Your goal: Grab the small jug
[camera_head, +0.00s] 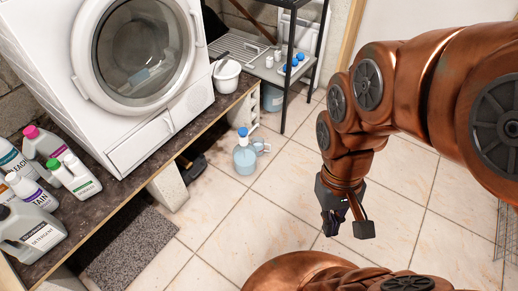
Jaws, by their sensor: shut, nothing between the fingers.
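A small translucent blue jug (246,159) with a darker blue cap and a side handle stands upright on the tiled floor, in front of the block plinth's far end. My gripper (347,226) hangs in the air to the right of the jug and lower in the picture. It is shut and empty, pointing down. It is clearly apart from the jug, with open floor seen between them.
A washing machine (158,120) stands on a dark counter (100,212), with several detergent bottles (38,225) and a white pot (226,76). A dark-framed shelf (288,75) stands behind. A grey mat (130,250) lies at left. Floor right of the jug is clear.

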